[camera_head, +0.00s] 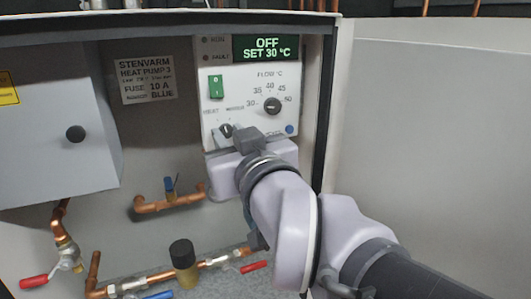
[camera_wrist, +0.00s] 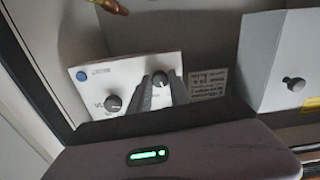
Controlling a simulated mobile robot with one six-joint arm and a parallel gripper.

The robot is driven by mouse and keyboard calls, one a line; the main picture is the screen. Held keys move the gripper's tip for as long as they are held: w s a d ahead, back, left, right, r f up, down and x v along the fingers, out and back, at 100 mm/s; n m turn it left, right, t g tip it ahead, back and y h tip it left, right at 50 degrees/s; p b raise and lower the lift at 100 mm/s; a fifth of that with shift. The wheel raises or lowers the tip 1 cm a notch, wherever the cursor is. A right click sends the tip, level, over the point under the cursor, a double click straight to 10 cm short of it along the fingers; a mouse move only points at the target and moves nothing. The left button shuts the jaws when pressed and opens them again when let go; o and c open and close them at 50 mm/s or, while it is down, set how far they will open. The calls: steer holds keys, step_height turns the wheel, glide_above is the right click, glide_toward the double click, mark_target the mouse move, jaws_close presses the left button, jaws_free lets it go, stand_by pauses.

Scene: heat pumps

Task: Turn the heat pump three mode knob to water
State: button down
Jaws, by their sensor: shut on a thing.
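The heat pump three control panel (camera_head: 250,85) is white, with a display reading "OFF" and "SET 30 °C". Its black mode knob (camera_head: 226,130) is at the lower left, below a "HEAT" label and another small, blurred label. In the wrist view, which is turned over, the mode knob (camera_wrist: 160,79) sits between the two dark fingers of my gripper (camera_wrist: 162,86). My gripper (camera_head: 222,136) is shut on the knob and partly hides it in the head view. The knob's exact pointing direction cannot be told.
The flow knob (camera_head: 272,105) is close by at the right, with a green switch (camera_head: 216,87) above left. A grey box (camera_head: 50,130) projects at the left. Copper pipes (camera_head: 165,203) and valves are below. The cabinet's right side edge (camera_head: 328,110) is near my arm.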

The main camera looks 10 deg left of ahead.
steer(key=m+b, duration=0.3)
steer(key=b, duration=0.1)
steer(key=shift+f+m, duration=0.15)
steer(key=shift+m, duration=0.25)
steer(key=m+b, duration=0.1)
steer(key=m, duration=0.4)
steer(key=shift+r+b, duration=0.2)
steer(key=shift+b, duration=0.15)
steer(key=shift+m, duration=0.4)
steer(key=c, duration=1.2)
jaws_free()
